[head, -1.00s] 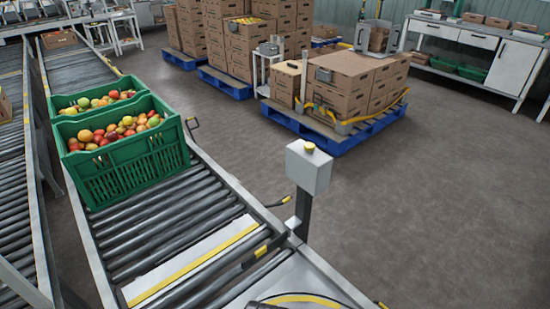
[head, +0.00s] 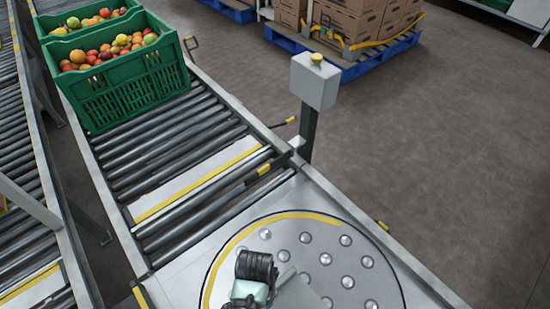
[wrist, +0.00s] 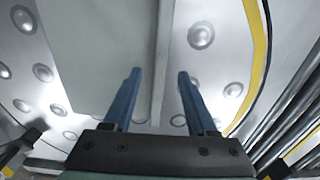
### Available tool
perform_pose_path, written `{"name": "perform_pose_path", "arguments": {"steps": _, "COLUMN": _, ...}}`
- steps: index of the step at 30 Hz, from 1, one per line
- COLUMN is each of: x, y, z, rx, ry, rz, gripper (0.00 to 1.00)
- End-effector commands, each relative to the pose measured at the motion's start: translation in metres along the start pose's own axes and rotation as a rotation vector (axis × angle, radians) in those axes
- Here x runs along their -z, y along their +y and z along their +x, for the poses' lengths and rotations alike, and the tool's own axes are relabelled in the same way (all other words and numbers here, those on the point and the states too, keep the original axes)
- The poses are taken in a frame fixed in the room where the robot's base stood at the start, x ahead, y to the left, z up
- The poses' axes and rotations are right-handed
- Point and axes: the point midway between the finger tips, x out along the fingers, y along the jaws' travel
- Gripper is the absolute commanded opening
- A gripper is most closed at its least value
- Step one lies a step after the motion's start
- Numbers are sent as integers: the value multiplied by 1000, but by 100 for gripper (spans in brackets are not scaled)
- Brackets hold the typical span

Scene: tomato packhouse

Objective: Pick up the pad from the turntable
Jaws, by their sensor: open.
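The turntable (head: 224,262) is a round pale plate with metal ball studs and a yellow arc on its rim, at the bottom of the head view. The pad (wrist: 95,50) is a flat grey panel over the studs in the wrist view, with a narrow upright edge along its right side. A grey piece of it seems to show beside my arm in the head view (head: 300,293). My gripper (wrist: 158,73) is open, its blue fingers on either side of the pad's edge, with no visible grip. Contact cannot be told. In the head view my wrist hides the fingers.
A roller conveyor (head: 170,150) runs from the turntable to green crates (head: 125,75) of tomatoes. A grey post box with a yellow button (head: 315,80) stands at the conveyor's right side. Open floor (head: 440,150) lies right; stacked cartons (head: 350,18) stand behind.

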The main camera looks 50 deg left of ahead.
Motion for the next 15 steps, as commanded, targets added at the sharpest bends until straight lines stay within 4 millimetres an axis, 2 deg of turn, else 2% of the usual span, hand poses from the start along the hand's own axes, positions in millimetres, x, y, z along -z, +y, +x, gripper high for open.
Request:
{"name": "perform_pose_path", "arguments": {"steps": 1, "x": -1, "y": 0, "z": 11, "rx": -1, "ry": -2, "rz": -1, "gripper": 57}}
{"name": "perform_pose_path", "arguments": {"steps": 5, "x": 0, "y": 0, "z": 23, "rx": 0, "ry": 0, "rz": 0, "gripper": 57}}
{"name": "perform_pose_path", "arguments": {"steps": 13, "x": 0, "y": 0, "z": 24, "rx": 1, "ry": 1, "rz": 0, "gripper": 57}}
{"name": "perform_pose_path", "arguments": {"steps": 15, "x": 0, "y": 0, "z": 24, "rx": 1, "ry": 1, "rz": 0, "gripper": 45}}
